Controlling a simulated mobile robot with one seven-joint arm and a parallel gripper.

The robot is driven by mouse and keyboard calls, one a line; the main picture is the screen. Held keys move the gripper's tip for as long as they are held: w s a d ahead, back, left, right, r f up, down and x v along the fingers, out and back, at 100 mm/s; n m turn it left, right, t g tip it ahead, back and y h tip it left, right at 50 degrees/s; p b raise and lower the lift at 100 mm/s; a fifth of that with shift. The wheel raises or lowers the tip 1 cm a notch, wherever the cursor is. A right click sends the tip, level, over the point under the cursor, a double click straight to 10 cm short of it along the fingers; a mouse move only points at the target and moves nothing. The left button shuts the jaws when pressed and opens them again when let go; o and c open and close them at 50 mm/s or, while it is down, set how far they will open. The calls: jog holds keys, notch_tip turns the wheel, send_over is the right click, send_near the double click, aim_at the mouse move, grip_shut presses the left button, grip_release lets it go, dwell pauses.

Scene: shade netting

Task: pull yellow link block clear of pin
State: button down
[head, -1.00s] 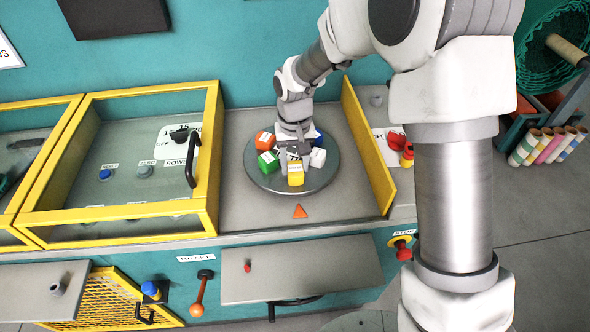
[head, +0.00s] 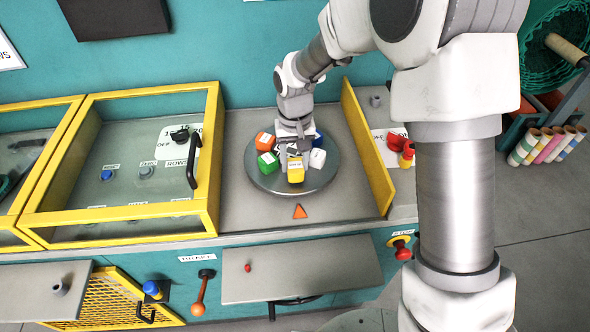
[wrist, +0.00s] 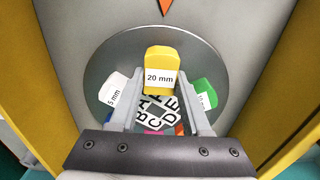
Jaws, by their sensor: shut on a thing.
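The yellow block (head: 296,173) is at the front of the round grey plate (head: 262,181). In the wrist view the yellow block (wrist: 159,58), labelled "20 mm", sits between the two fingertips of my gripper (wrist: 160,76). My gripper (head: 295,153) is shut on it from above. The block looks upright. Its underside and any pin under it are hidden, so I cannot tell how far it stands from the pin or plate.
Orange (head: 265,141), green (head: 267,162), white (head: 317,158) and blue (head: 318,137) blocks stand around the plate, close to my gripper. A yellow-framed clear cover (head: 212,160) is at left, a yellow panel (head: 368,150) at right. An orange triangle (head: 300,211) marks the bare surface in front.

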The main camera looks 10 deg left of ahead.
aim_at(295, 163)
jog(key=shift+r, duration=0.1)
jog(key=shift+r+p, duration=1.3)
jog(key=shift+r, duration=0.65)
jog(key=shift+r+p, duration=1.35)
jog(key=shift+r, duration=0.65)
jog(key=shift+d, duration=0.1)
